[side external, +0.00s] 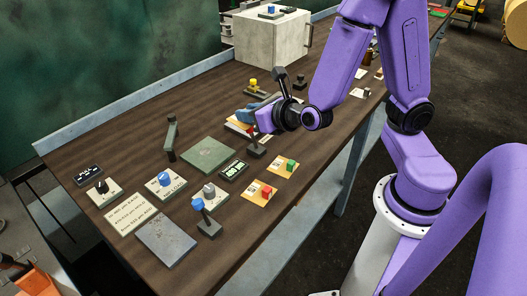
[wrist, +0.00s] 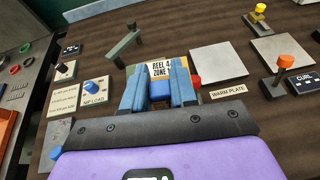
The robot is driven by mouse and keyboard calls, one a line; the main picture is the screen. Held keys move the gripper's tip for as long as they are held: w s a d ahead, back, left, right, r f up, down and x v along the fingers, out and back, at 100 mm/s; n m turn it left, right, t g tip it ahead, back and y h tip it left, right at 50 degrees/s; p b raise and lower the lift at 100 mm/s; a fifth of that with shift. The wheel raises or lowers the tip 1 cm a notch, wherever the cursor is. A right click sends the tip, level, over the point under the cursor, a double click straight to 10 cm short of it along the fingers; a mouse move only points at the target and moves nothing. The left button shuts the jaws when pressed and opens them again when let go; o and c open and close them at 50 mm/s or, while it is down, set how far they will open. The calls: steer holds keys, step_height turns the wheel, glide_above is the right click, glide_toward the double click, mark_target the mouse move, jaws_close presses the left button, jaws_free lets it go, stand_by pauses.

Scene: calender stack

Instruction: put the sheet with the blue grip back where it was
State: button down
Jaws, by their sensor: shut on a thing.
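My gripper (wrist: 160,88) is shut on a blue grip (wrist: 160,93), which shows as a small blue block between its two blue fingers. A yellow-edged sheet marked REEL 4 ZONE (wrist: 161,68) shows just beyond the fingertips in the wrist view. In the side view my gripper (side external: 248,113) is low over the middle of the bench, by a yellow and white sheet (side external: 236,129). The fingers hide much of the grip, and I cannot tell whether the held sheet touches the bench.
A green plate (side external: 208,155) lies in front of my gripper. Yellow sheets with a green grip (side external: 290,163) and a red grip (side external: 267,190) lie nearer the front edge.

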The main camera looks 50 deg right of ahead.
steer(key=w+d+r+m+h, duration=0.2)
steer(key=w+d+r, duration=0.1)
steer(key=d+r, duration=0.1)
steer(key=m+g+h, duration=0.4)
steer(key=m+h, duration=0.2)
glide_above(305, 156)
step_height(305, 156, down, 14)
steer(key=shift+w+r, duration=0.15)
steer(key=shift+r, duration=0.1)
steer(key=shift+d+f, duration=0.1)
steer(key=shift+f, duration=2.4)
steer(key=shift+f, duration=0.6)
steer(key=c, duration=0.9)
jaws_free()
